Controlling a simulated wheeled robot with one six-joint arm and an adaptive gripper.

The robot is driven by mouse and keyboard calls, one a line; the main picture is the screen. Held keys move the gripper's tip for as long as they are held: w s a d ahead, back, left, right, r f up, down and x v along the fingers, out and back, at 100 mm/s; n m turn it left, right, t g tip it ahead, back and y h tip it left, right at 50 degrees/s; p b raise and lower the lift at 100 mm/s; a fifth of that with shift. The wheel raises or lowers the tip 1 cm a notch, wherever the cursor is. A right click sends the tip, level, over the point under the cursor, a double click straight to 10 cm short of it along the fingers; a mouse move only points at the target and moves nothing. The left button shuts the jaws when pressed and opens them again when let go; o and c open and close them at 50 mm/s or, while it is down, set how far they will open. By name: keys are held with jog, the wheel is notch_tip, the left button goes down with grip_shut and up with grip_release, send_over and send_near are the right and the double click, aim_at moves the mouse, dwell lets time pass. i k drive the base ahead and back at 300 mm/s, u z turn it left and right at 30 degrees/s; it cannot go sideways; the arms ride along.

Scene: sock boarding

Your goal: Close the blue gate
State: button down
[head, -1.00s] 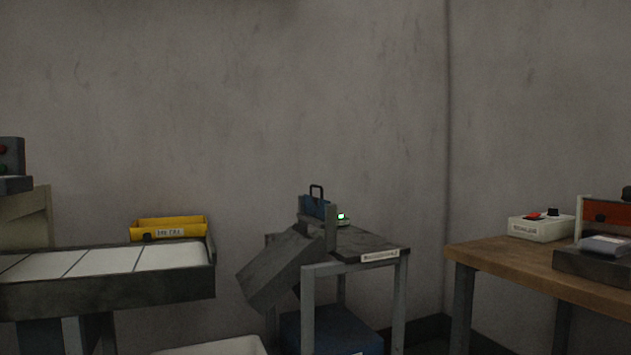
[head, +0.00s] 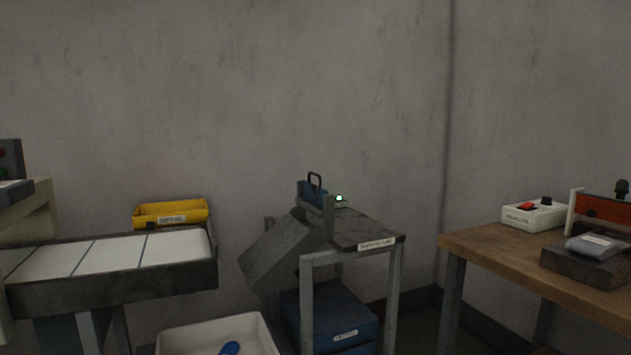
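The blue gate (head: 312,194) is a small blue panel with a dark loop handle on top. It stands upright at the back of the dark-topped stand (head: 366,229), at the upper end of a grey sloping chute (head: 283,250). A grey post in front hides part of it, and I cannot tell from here whether it is open or shut. My gripper is not in view.
A conveyor (head: 110,257) is at left, with a yellow bin (head: 172,213) behind it. A white bin (head: 215,336) holding a blue item (head: 229,348) sits low in front. A wooden table (head: 540,253) with a white switch box (head: 533,214) stands at right.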

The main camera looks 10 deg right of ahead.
aim_at(314, 195)
jog(key=k, duration=0.65)
jog(key=z, duration=0.7)
jog(key=i, duration=1.45)
jog(key=u, duration=0.1)
